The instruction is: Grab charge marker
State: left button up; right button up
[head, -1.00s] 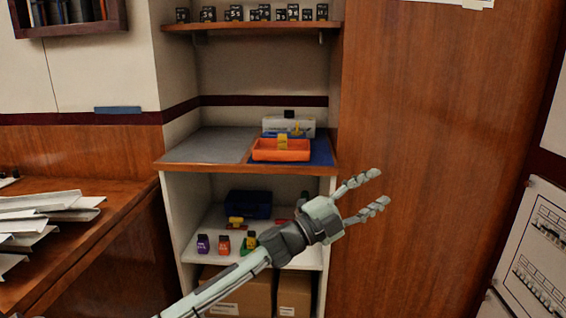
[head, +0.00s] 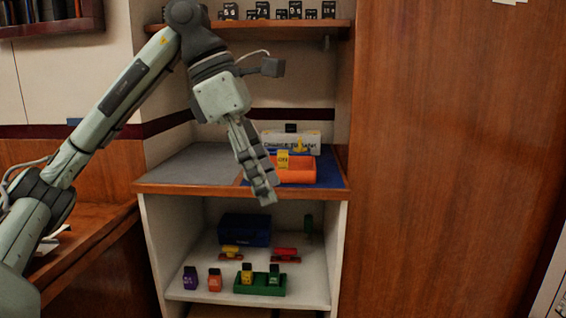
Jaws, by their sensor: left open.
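I cannot read which piece is the charge marker. A yellow marker with a small label (head: 283,160) stands in the orange tray (head: 300,172) on the middle shelf. On the lower shelf are a purple marker (head: 190,278), an orange marker (head: 214,280), a yellow marker (head: 247,274) and a dark green marker (head: 274,275). The last two are in a green tray (head: 262,290). My left gripper (head: 266,194) is open and empty, pointing down in front of the middle shelf's edge, and overlaps the orange tray's left end. My right gripper is out of view.
The middle shelf (head: 192,166) has bare grey surface at left. A white box (head: 308,140) stands behind the orange tray. A blue case (head: 245,229) and yellow (head: 231,252) and red (head: 286,254) items are below. Black numbered blocks (head: 262,10) line the top shelf.

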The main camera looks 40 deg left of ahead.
aim_at(282, 154)
jog(key=i+j, duration=0.85)
